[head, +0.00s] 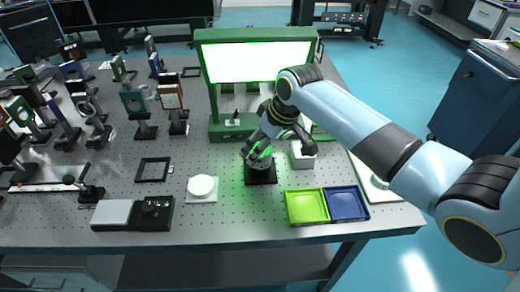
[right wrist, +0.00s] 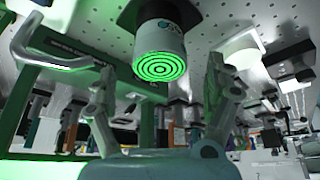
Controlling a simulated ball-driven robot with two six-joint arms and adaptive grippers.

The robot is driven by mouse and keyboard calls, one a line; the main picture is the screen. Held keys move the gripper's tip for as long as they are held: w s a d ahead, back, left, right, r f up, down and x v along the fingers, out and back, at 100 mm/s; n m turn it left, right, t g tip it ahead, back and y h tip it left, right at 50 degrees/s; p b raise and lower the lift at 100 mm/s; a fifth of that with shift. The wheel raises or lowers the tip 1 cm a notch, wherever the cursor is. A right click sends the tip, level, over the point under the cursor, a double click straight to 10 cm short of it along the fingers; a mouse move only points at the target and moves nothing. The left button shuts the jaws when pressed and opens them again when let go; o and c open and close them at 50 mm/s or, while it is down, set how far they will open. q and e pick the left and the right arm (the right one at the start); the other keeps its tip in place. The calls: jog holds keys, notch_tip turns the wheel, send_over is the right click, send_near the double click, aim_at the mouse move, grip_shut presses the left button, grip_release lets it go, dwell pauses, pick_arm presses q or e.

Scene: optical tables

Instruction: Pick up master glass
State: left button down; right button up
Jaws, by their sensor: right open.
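The piece I take to be the master glass (head: 264,163) is a short cylinder with a face of glowing green concentric rings. It stands on a square black base (head: 261,177) near the middle of the table. In the right wrist view the ringed cylinder (right wrist: 161,50) appears between and beyond my fingers, its pale side carrying a blue-green logo. My right gripper (head: 258,148) is just above it in the head view, partly covering it. In the right wrist view that gripper (right wrist: 160,78) is open, with a finger on either side and nothing held. My left gripper is out of view.
A green frame with a bright panel (head: 258,62) stands behind. A white box (head: 304,154) is close at the right. Lime (head: 307,207) and blue (head: 347,204) trays lie in front right. A white disc (head: 202,187) sits left. Several optics mounts crowd the table's left side.

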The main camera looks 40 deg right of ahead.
jog(key=shift+w+f, duration=0.25)
jog(key=shift+f, duration=0.3)
jog(key=shift+w+a+f, duration=0.1)
jog(key=shift+w+f, duration=0.05)
jog(key=shift+f, duration=0.15)
jog(key=shift+c, duration=0.6)
jog(key=shift+r, duration=0.1)
jog(key=c, duration=1.3)
jog(key=shift+c, duration=0.6)
